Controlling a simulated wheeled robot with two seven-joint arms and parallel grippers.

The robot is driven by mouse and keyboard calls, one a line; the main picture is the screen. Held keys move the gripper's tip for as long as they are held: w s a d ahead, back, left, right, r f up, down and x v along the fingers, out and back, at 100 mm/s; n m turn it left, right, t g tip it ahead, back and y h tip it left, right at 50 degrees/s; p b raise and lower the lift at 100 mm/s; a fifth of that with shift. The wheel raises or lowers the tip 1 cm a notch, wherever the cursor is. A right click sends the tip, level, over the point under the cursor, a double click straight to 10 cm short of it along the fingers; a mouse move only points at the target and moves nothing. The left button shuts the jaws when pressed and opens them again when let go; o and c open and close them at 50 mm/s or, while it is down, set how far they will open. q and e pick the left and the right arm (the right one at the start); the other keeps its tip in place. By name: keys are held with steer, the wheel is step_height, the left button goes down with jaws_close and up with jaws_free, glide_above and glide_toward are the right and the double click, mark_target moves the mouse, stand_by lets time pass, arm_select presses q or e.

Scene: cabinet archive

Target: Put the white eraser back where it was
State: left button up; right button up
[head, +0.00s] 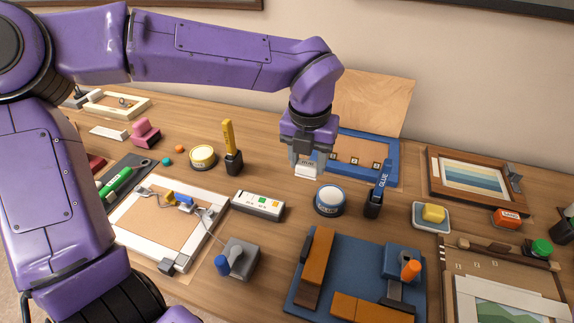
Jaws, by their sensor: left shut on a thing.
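My left gripper (307,172) points down and is shut on a small white block, which looks like the white eraser (308,171). The eraser is mostly hidden between the fingers, with its pale lower part showing. It is in front of the left side of a blue-framed tray (394,166) with a wooden bottom and small labels. I cannot tell whether the eraser touches anything below it. My right gripper is out of view.
A round blue-rimmed tin (330,200) and a blue glue holder (376,195) stand close to the gripper. A white power strip (258,205) and a black holder with a yellow stick (231,155) are to the left. A blue board (340,255) with wooden blocks lies in front.

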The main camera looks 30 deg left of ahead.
arm_select(q)
steer(key=w+a+f+p, duration=0.1)
steer(key=w+a+f, duration=0.1)
steer(key=a+f, duration=0.1)
steer(key=w+a+f+p, duration=0.2)
steer(key=a+f, duration=0.1)
steer(key=a, duration=0.1)
steer(key=w+a+f+p, duration=0.1)
steer(key=w+a+f, duration=0.1)
steer(key=a+f, duration=0.1)
steer(key=shift+w+a+f, duration=0.1)
steer(key=shift+a+f, duration=0.05)
steer(key=shift+a, duration=0.4)
step_height(320, 180, down, 3)
steer(key=shift+r+p, duration=0.2)
steer(key=shift+p, duration=0.55)
steer(key=shift+d+f, duration=0.1)
steer(key=shift+f, duration=0.25)
steer(key=o, duration=1)
